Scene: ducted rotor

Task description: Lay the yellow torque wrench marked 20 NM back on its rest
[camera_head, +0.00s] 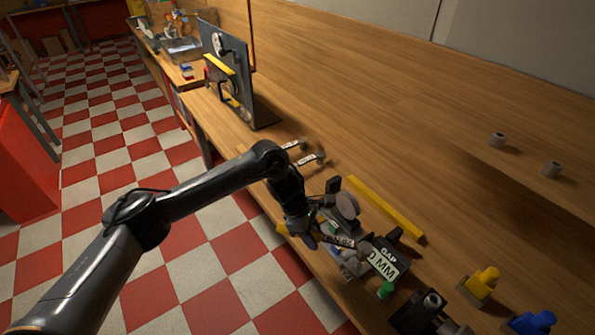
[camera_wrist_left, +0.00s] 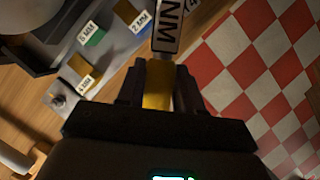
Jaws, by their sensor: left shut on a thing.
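My left gripper (camera_head: 297,226) is shut on the yellow handle of the torque wrench. In the left wrist view the yellow handle (camera_wrist_left: 158,85) stands between the two dark fingers (camera_wrist_left: 158,92). A white label ending in NM (camera_wrist_left: 170,25) is just beyond the fingers; its number is cut off. My right gripper is not in view.
Labelled coloured blocks (camera_wrist_left: 93,36) sit beside the fingers. A dark upright panel (camera_head: 238,75) stands further back. The middle of the wooden bench (camera_head: 345,130) is clear.

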